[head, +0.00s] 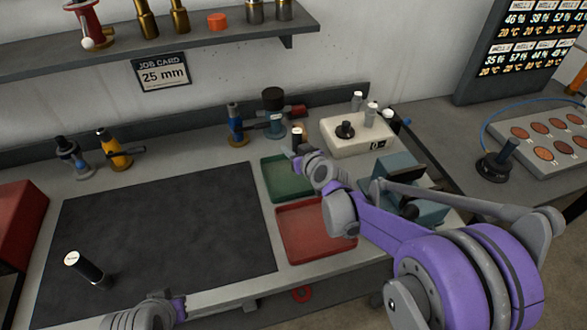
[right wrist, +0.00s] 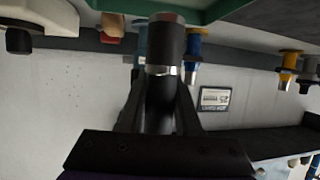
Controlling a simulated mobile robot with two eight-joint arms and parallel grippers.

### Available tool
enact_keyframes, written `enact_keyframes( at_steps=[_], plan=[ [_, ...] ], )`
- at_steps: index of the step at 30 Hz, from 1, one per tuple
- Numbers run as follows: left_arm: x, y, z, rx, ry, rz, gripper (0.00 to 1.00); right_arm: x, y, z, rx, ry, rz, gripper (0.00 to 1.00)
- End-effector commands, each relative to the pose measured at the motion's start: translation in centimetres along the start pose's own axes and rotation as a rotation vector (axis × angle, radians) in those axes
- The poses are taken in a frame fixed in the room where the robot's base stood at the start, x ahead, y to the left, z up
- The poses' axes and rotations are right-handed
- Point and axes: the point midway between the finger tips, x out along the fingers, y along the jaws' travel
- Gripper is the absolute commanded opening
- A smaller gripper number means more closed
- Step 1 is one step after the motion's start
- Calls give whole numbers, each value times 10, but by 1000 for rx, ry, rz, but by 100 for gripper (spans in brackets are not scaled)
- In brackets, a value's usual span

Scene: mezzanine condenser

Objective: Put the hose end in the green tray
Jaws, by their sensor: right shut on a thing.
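The hose end (head: 297,138) is a short black cylinder with a pale band, held over the back right part of the green tray (head: 279,188). In the right wrist view the hose end (right wrist: 171,42) shows a silver ring and a reddish tip. My right gripper (head: 301,155) is shut on it; the dark fingers flank it in the wrist view. The green tray's edge (right wrist: 232,8) shows close by there. I cannot tell the exact gap between hose end and tray. My left arm shows at the bottom edge, but its gripper does not.
A red tray (head: 300,246) lies in front of the green tray. A black mat (head: 160,235) fills the left, with a white-topped black cylinder (head: 84,269) on it. Blue and yellow fittings stand behind. A cream box (head: 345,145) and a grey-blue fixture (head: 425,180) stand right.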

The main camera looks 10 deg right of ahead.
Motion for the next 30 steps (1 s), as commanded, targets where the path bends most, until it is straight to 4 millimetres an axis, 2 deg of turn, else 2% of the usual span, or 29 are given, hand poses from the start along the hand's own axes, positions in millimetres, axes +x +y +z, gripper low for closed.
enact_keyframes(
  at_steps=[1,3,8,15,27,28,30],
  plan=[
    [3,0,4,0,-3,0,0,4,0,12,1,-2,0,0],
    [4,0,5,0,-5,0,0,8,0,20,0,-1,0,0],
    [5,0,6,0,-6,0,0,12,0,30,0,-1,1,0],
    [9,0,11,0,-10,0,0,24,0,59,1,-1,1,0],
    [11,0,13,0,-12,0,0,26,0,64,1,0,1,0],
    [11,0,13,0,-12,0,0,26,0,64,0,0,1,38],
    [10,0,13,0,-12,0,0,26,0,63,0,0,1,51]
  ],
)
